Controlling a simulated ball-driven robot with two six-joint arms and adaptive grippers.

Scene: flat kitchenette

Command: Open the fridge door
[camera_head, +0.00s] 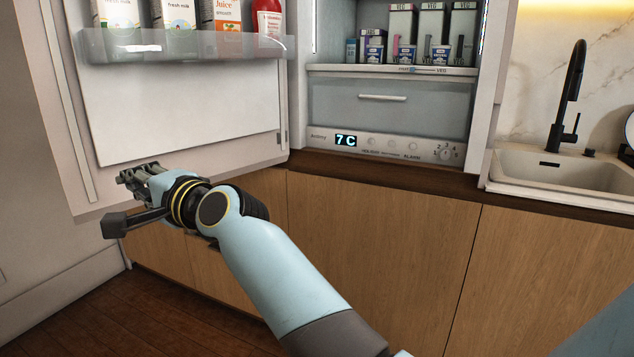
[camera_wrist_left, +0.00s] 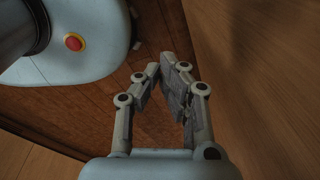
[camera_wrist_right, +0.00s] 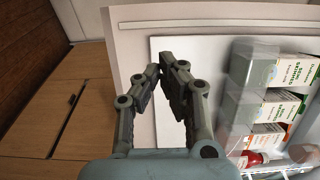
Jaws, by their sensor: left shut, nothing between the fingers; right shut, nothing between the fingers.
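The fridge door (camera_head: 185,115) stands wide open, swung out to the left in the head view, with its inner side facing me. The open fridge (camera_head: 390,108) shows its lit shelf, drawer and control strip. My right gripper (camera_head: 128,177) is shut and empty near the lower edge of the door's inner face. In the right wrist view its fingertips (camera_wrist_right: 162,66) overlap the door's white inner panel (camera_wrist_right: 210,70); I cannot tell if they touch. My left gripper (camera_wrist_left: 166,68) is shut and empty above the wooden floor, outside the head view. The door's outer side and handle are hidden.
A door bin (camera_head: 180,46) holds milk and juice cartons and a red bottle. Cartons (camera_head: 400,30) stand on the fridge shelf. Wooden cabinets (camera_head: 380,250) lie below, with a sink (camera_head: 560,175) and black tap at the right. Floor at the lower left is clear.

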